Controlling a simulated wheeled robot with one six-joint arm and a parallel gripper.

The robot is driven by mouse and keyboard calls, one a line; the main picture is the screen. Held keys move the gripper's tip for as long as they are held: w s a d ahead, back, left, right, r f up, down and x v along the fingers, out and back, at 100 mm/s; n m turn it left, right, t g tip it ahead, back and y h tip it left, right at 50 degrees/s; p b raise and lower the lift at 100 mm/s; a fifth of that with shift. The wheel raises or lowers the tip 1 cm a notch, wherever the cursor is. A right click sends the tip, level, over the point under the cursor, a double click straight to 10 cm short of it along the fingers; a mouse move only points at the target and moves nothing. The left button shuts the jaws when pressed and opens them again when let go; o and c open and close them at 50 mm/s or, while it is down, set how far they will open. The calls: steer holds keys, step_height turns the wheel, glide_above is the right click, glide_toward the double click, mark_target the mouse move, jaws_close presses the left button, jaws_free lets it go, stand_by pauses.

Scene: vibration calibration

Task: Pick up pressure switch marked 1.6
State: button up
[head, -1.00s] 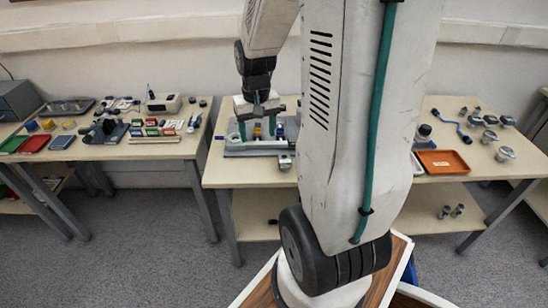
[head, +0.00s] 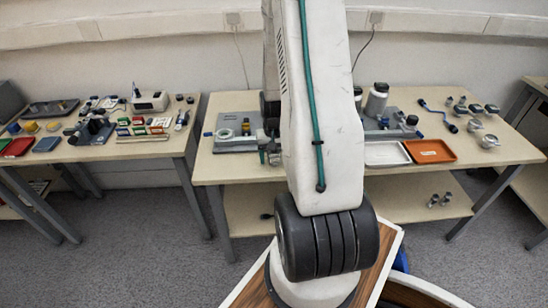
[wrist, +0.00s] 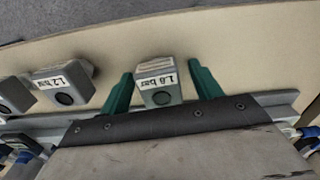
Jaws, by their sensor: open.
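In the wrist view, a grey block-shaped pressure switch (wrist: 157,82) has a white label that appears to read 1.6 bar and a dark round port on its near face. My gripper (wrist: 160,72) is open, with one green finger on each side of this switch. Small gaps show between the fingers and the switch. A second switch (wrist: 64,84), labelled 1.2 bar, lies to the left. In the head view my gripper is mostly hidden behind my arm, and I cannot make out the labelled switch there.
A grey rail (wrist: 284,102) runs beneath the switches, with another switch (wrist: 12,96) at the left edge. In the head view, a grey fixture (head: 228,146), a white tray (head: 386,154) and an orange tray (head: 430,151) are on the table (head: 220,175). Several metal gauges stand at right.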

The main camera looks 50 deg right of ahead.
steer(key=shift+f, duration=0.45)
steer(key=shift+c, duration=0.3)
steer(key=c, duration=1.1)
steer(key=shift+r, duration=0.2)
